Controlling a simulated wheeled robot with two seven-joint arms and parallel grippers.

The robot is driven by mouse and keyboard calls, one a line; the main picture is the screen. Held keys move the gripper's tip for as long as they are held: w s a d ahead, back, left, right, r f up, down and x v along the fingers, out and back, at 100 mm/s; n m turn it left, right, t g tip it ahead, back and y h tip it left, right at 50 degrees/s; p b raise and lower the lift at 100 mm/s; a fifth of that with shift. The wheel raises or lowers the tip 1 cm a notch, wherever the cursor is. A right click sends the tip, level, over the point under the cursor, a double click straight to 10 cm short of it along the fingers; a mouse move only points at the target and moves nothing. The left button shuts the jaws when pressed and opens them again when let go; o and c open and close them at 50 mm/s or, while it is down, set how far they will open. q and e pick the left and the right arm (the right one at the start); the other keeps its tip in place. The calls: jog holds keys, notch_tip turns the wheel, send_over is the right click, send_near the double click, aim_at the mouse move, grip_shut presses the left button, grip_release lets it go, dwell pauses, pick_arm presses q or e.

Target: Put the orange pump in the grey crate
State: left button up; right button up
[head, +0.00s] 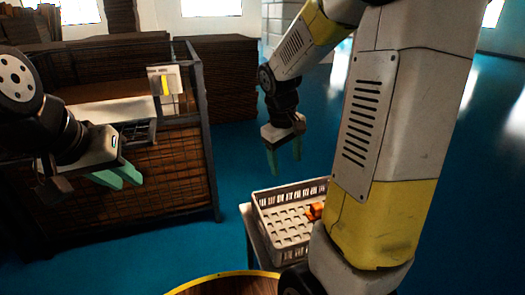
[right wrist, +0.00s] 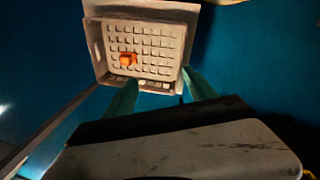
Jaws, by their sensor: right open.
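The grey crate (head: 285,238) stands on a small table at the lower middle of the head view, partly hidden by my right arm. The orange pump (head: 314,211) lies inside it. In the right wrist view the crate (right wrist: 98,48) is at the top, and the pump (right wrist: 128,60) rests on its floor, left of the middle. My right gripper (head: 284,160) has green fingers, is open and empty, and hangs above and behind the crate. It also shows in the right wrist view (right wrist: 155,97). My left gripper (head: 119,178) is at the far left, apart from the crate, with its green fingers spread and nothing between them.
The small table (head: 256,240) holds the crate. A round wooden top with a yellow rim (head: 220,284) is at the bottom. Blue floor is open behind the crate.

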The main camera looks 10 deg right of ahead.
jog(key=s+a+r+m+t+y, duration=0.2)
jog(key=s+a+r, duration=0.2)
jog(key=s, duration=0.3)
jog(key=s+a+r+m+t+y, duration=0.1)
jog(key=s+a+r+t, duration=0.1)
jog(key=s+r, duration=0.5)
jog(key=shift+s+a+m+t+y, duration=0.25)
jog(key=shift+a+m+t+y, duration=0.15)
jog(key=shift+a, duration=0.5)
